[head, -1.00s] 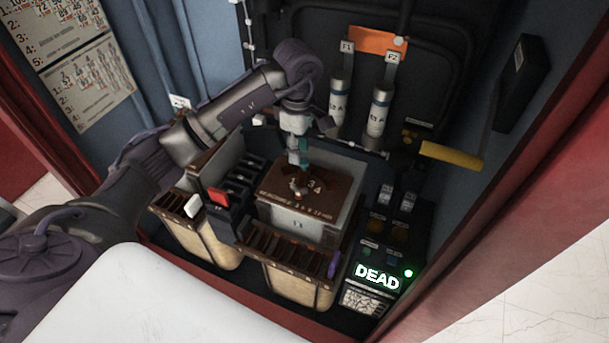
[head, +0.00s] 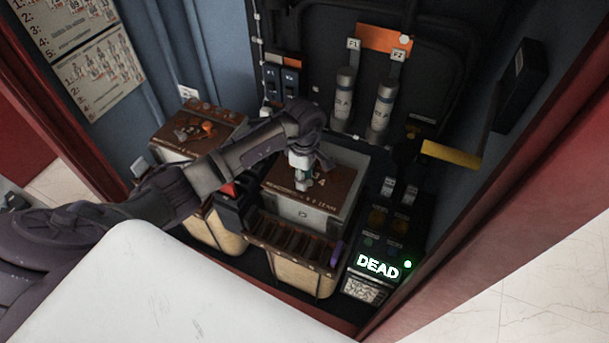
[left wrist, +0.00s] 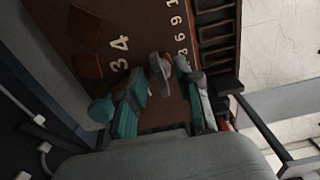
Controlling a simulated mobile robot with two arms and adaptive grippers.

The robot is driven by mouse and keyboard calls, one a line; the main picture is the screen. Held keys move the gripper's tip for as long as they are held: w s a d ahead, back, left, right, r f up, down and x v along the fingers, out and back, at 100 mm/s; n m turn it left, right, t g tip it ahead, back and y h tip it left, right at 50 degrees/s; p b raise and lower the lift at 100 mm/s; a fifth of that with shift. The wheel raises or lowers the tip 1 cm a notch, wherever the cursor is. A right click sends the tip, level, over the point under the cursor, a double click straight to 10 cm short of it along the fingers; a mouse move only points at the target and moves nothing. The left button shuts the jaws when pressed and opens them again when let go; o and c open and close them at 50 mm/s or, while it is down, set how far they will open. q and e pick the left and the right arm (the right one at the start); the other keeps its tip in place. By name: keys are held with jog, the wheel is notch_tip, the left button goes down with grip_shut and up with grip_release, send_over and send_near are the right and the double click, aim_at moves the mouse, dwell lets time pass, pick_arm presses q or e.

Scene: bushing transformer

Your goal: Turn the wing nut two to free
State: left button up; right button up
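A brown terminal board (head: 338,185) tops a grey box in the middle of the cabinet and bears the numbers 3 and 4. My left gripper (head: 301,180) points down over this board in the head view. In the left wrist view a grey wing nut (left wrist: 160,73) stands on the board beside the 34 marking. The two teal fingers of my left gripper (left wrist: 160,80) lie on either side of it, with gaps showing, so it is open. Which number the nut carries I cannot tell. The head view mostly hides the nut behind the gripper. My right gripper is not in view.
A second brown-topped box (head: 190,130) stands to the left. A slotted brown tray (head: 290,247) lies in front. Two fuses (head: 381,107) hang behind, with a yellow handle (head: 451,155) at right. A lit DEAD display (head: 377,266) stands at front right.

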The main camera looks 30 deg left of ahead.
pick_arm(q)
jog(key=shift+c, duration=0.3)
grip_shut()
jog(key=shift+s, duration=0.15)
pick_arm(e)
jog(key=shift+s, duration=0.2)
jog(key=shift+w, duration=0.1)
